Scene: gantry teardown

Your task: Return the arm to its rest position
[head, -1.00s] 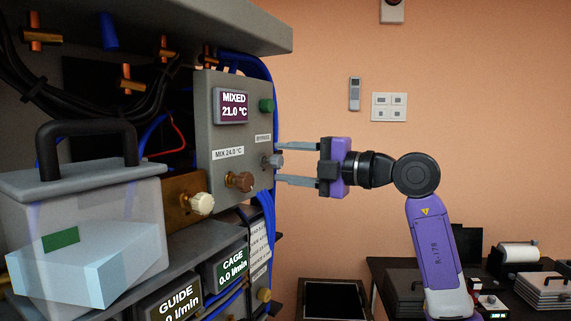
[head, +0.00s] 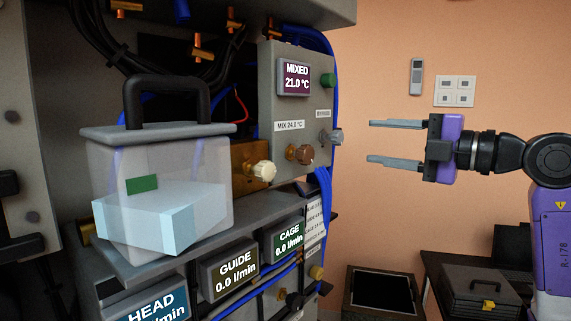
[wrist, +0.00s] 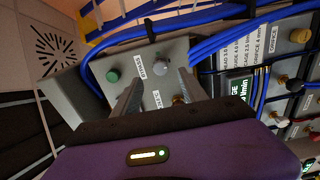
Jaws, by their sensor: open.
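My gripper (head: 397,143) is open and empty in the head view, its two grey fingers pointing left toward the grey control panel (head: 290,108). A clear gap lies between the fingertips and the panel's grey bypass knob (head: 331,137). My purple arm comes in from the right edge. In the wrist view my gripper (wrist: 160,88) shows its two fingers apart, with the grey knob (wrist: 160,67) beyond them and the green button (wrist: 112,76) to the left. The panel display reads MIXED 21.0 °C.
A clear box with a black handle (head: 160,190) stands on a shelf at left. GUIDE (head: 233,277) and CAGE (head: 287,240) displays both read 0.0 l/min. Blue hoses run beside the panel. A dark table with a case (head: 480,290) stands lower right. The space before the wall is free.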

